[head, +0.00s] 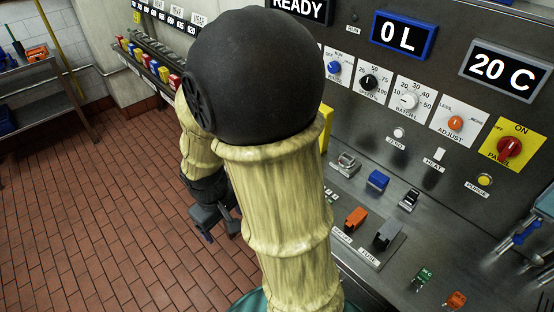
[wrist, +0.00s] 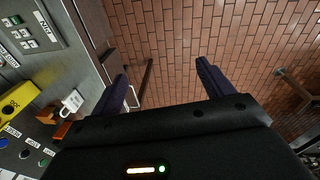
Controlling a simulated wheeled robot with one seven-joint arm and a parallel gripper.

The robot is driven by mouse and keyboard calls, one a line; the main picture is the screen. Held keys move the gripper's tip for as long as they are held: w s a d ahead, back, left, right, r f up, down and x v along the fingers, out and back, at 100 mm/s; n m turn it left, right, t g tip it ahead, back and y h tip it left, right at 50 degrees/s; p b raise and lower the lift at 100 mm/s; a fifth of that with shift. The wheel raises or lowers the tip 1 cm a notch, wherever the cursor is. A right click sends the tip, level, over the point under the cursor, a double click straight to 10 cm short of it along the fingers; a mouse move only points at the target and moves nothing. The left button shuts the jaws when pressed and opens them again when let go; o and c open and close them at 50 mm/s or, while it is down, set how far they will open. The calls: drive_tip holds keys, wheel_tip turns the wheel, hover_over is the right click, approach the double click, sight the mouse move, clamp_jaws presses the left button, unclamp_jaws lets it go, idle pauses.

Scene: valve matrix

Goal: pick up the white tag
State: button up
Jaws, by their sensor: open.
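My gripper (head: 216,222) hangs over the floor to the left of the console, partly behind my arm in the head view. In the wrist view its two dark fingers (wrist: 163,74) are spread apart with nothing between them. A small white piece with a wire-like loop (wrist: 72,101) shows left of the fingers in the wrist view, by the yellow box; it may be the white tag, but I cannot read it. I cannot make out a white tag in the head view, where my arm hides part of the console.
The console (head: 400,150) carries knobs, displays and buttons. The yellow box (wrist: 18,104) stands out from the panel. The tiled floor (head: 110,220) is open on the left.

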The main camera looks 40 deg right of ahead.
drive_tip(key=w+d+f+n+g+h+b, duration=0.35)
drive_tip(key=w+d+f+n+h, duration=0.4)
drive_tip(key=d+f, duration=0.3)
drive_tip(key=w+d+f+n+t+h+b, duration=0.1)
drive_tip(key=w+d+n+t+h, duration=0.2)
drive_tip(key=w+n+h, duration=0.6)
drive_tip(key=shift+w+d+f+t+b, duration=0.3)
drive_tip(key=shift+w+d+t+b, duration=0.15)
drive_tip(key=shift+w, duration=0.7)
drive_tip(key=shift+h, duration=0.25)
drive_tip(key=d, duration=0.4)
drive_tip(key=d+p, duration=0.1)
drive_tip(key=d, duration=0.2)
drive_tip(key=d+p, duration=0.1)
drive_tip(key=d, duration=0.3)
drive_tip(key=shift+w+d, duration=0.3)
drive_tip(key=shift+w, duration=0.1)
